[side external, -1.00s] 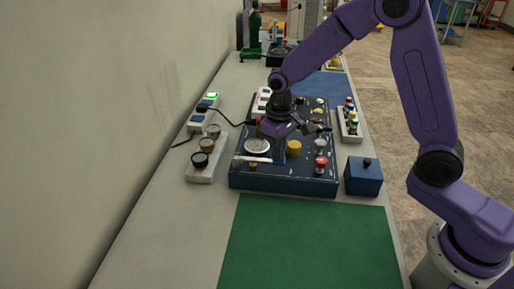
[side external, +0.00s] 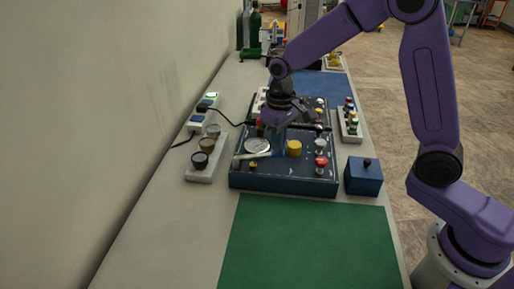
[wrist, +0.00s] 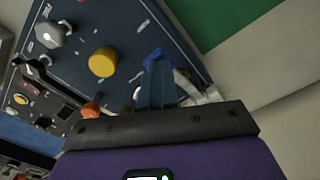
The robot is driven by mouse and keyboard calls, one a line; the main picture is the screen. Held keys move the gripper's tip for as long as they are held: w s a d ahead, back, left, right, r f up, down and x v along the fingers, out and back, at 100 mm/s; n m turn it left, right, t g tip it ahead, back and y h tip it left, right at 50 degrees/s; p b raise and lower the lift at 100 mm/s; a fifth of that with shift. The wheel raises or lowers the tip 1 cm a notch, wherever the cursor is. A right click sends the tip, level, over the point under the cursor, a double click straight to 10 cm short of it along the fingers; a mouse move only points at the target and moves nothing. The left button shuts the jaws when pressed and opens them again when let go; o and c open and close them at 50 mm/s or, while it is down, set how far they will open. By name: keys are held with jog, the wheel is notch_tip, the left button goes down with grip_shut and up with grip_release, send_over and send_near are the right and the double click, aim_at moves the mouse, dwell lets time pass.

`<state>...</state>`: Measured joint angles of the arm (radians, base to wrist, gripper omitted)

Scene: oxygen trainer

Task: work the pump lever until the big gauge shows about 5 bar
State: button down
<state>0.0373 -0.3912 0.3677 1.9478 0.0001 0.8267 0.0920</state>
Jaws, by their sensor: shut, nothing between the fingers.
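The dark blue trainer panel (side external: 284,181) stands on the bench. The big white-faced gauge (side external: 257,146) is at its left; its needle is too small to read. A pale bar (side external: 246,156), which looks like the pump lever, lies across the panel just in front of the gauge. My gripper (side external: 272,141) is above the panel beside the gauge, fingers pointing down. In the wrist view my gripper (wrist: 156,58) has its blue fingers together with nothing held. Pale parts show behind them, partly hidden; I cannot tell whether the fingers touch the lever.
A yellow knob (side external: 294,148) and a red knob (side external: 321,162) stand up from the panel. The green mat (side external: 305,240) in front is clear.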

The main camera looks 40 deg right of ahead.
jog(key=shift+f, duration=0.1)
dwell(0.5)
jog(key=shift+f, duration=1.85)
jog(key=shift+r, duration=1.95)
